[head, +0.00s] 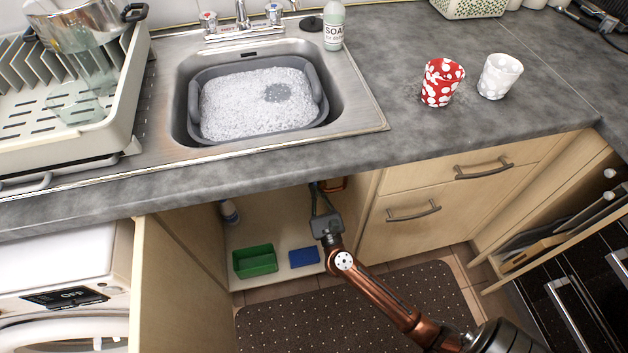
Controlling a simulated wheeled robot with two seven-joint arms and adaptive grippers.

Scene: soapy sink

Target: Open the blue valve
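I cannot make out a blue valve in the head view; the upper part of the cabinet under the sink is hidden by the counter edge. My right arm comes in from the lower right, and my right gripper (320,192) reaches into the open cabinet, just under the counter's front edge. Its fingertips are dark and partly hidden, so I cannot tell whether they are apart or hold anything. A small orange-brown thing (335,184) shows right beside them. My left gripper is not in view.
On the cabinet floor are a green box (255,261), a blue block (304,257) and a bottle (230,211). An open cabinet door (175,290) stands at the left. Above are the sink's grey foamy tub (258,135), a faucet (243,22), a soap bottle (334,28) and two cups (441,82).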

